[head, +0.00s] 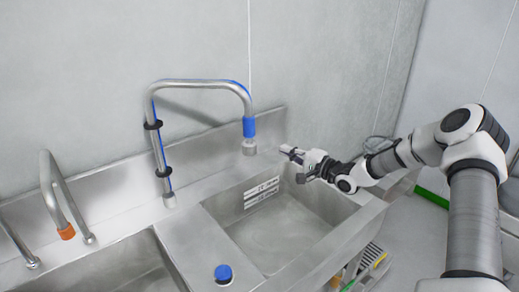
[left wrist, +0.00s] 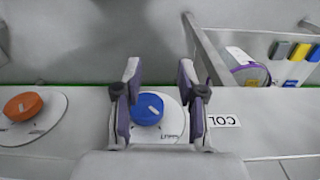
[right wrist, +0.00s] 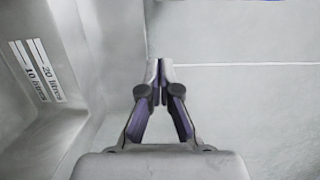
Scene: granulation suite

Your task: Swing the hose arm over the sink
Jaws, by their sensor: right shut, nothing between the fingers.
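The hose arm (head: 200,84) is a steel swivel pipe with blue edging and black clamps, rising from the back deck. Its blue collar and grey nozzle (head: 249,148) hang at the back edge of the right sink (head: 280,225) in the head view. My right gripper (head: 291,153) is just right of the nozzle, apart from it, and shut with nothing in it; its closed fingers also show in the right wrist view (right wrist: 160,75). My left gripper (left wrist: 160,90) is open and empty near the blue knob (left wrist: 147,109), not visibly gripping it; the head view does not show that gripper.
A second tap (head: 52,195) with an orange collar stands on the left, by a left basin. An orange knob (left wrist: 22,106) sits beside the blue one. Coloured items (left wrist: 290,50) lie at the upper right of the left wrist view. A wall (head: 330,60) stands close behind.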

